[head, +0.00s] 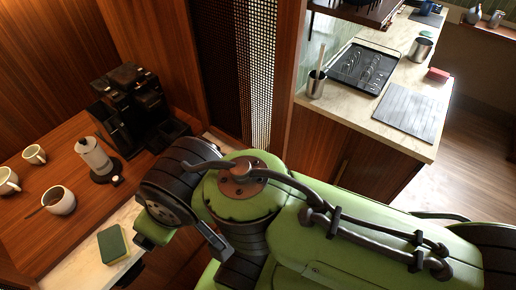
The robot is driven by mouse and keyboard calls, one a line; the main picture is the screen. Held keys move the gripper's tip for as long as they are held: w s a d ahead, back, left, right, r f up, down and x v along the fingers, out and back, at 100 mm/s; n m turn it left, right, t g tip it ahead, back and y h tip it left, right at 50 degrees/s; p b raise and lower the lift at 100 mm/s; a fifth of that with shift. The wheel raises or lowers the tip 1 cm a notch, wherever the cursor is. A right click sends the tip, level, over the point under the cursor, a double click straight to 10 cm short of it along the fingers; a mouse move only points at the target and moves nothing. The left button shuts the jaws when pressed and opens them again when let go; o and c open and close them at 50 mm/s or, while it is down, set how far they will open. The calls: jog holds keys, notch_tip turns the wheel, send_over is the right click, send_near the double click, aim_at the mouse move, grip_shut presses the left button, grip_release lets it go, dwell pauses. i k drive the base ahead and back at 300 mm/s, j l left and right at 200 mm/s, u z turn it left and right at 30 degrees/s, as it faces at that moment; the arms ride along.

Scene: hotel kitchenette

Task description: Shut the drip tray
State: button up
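A black coffee machine (128,103) stands at the back of the wooden counter, on the left side of the head view. A dark, low tray-like part (170,136) sticks out at its lower right and looks like the drip tray, pulled out. Its details are too dark to make out, and its near edge is close to my arm in the picture. My green and black arm fills the lower middle and right.
A perforated screen (240,70) stands behind my arm. A marble counter with a hob (362,68) is at right.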

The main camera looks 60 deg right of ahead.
aim_at(188, 131)
jog(key=l+z, duration=0.1)
jog(key=z, duration=1.3)
jog(key=k+j+u, duration=0.1)
jog(key=u, duration=0.4)
jog(key=k+j+u, duration=0.25)
jog(key=u, duration=0.2)
